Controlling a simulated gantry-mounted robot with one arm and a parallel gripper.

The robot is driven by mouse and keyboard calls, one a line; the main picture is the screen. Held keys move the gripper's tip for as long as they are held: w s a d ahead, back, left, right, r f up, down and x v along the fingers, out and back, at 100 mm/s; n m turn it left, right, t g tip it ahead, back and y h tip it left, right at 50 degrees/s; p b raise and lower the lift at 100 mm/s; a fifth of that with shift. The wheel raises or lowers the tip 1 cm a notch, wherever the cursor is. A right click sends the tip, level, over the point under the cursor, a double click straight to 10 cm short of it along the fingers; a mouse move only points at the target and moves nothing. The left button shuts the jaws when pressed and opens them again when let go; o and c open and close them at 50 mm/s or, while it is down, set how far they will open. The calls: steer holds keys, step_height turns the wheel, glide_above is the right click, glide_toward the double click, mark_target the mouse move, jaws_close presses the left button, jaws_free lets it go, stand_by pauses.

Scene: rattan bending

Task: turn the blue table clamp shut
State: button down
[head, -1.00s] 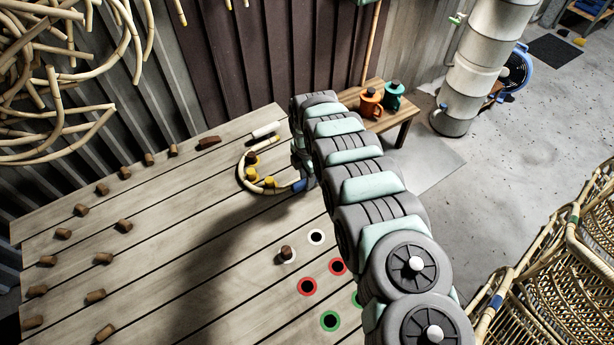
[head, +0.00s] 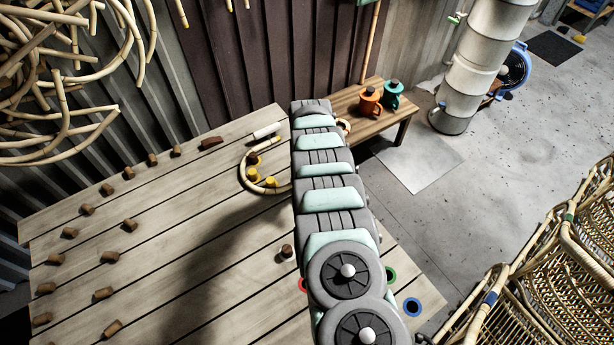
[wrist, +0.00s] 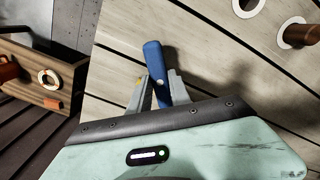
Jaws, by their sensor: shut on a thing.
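The blue clamp handle (wrist: 153,60) stands out between the two grey fingers of my gripper (wrist: 158,88) in the wrist view. The fingers are shut on it. A pale round spot shows on the handle's lower part. The clamp's base is hidden by the fingers and the gripper body. In the head view, my arm covers both the clamp and my gripper.
Several brown pegs (head: 110,257) stand along the table's left side. A peg (head: 287,251) stands near my arm. Orange (head: 370,101) and teal (head: 393,93) clamps sit on a small bench (head: 345,128) behind. Rattan chairs (head: 535,270) are at right.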

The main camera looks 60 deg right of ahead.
steer(key=m+b, duration=0.1)
steer(key=m, duration=0.2)
steer(key=shift+f+m, duration=0.1)
steer(key=shift+m, duration=0.2)
steer(key=shift+m+b, duration=0.8)
steer(key=shift+m, duration=1.1)
steer(key=c, duration=1.2)
jaws_free()
step_height(320, 180, up, 11)
steer(key=p, duration=0.1)
